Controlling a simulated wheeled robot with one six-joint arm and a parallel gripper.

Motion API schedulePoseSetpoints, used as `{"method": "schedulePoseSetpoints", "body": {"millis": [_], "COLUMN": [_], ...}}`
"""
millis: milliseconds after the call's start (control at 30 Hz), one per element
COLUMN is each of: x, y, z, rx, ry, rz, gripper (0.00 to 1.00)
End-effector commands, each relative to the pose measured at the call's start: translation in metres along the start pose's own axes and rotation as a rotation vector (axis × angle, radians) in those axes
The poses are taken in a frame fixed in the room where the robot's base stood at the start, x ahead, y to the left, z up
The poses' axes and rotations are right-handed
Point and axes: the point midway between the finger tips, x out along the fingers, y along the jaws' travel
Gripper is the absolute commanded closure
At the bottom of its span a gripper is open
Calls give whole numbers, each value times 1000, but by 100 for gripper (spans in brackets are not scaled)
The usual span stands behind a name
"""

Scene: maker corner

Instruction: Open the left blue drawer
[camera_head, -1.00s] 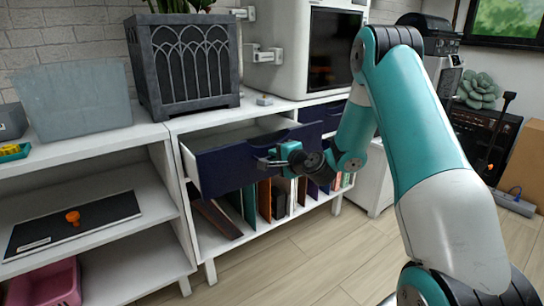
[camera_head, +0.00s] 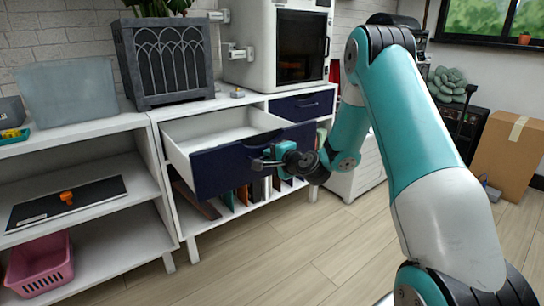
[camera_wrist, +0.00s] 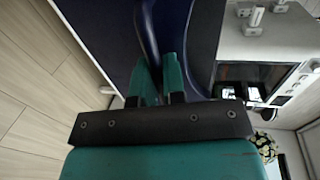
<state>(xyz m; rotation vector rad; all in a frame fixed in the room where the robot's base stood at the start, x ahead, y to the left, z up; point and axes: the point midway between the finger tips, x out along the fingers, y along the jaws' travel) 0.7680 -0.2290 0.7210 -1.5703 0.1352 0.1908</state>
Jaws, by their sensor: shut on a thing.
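The left blue drawer (camera_head: 235,168) is pulled well out of the white cabinet, and its white inside shows empty. My gripper (camera_head: 262,163) is at the drawer's dark blue front, near the middle of it. In the wrist view the teal fingers (camera_wrist: 160,80) are shut on the curved blue handle (camera_wrist: 148,35). The handle is mostly hidden behind my gripper in the head view. A second blue drawer (camera_head: 301,105) to the right is closed.
Upright folders stand in the shelf below the drawer. A black planter (camera_head: 165,62) and a white machine (camera_head: 252,45) stand on top. A pink basket (camera_head: 40,268) sits on the lower left shelf. The wooden floor (camera_head: 250,270) in front is clear.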

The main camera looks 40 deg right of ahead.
Motion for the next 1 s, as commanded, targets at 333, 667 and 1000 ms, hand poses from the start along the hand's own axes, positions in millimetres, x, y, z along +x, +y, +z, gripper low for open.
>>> {"method": "schedulePoseSetpoints", "body": {"millis": [333,667,1000], "x": [0,-14,-96], "y": [0,2,4], "z": [-2,-2,-4], "rx": [-2,1,5], "ry": [4,4,11], "rz": [-1,3,0], "gripper": [66,66,66]}}
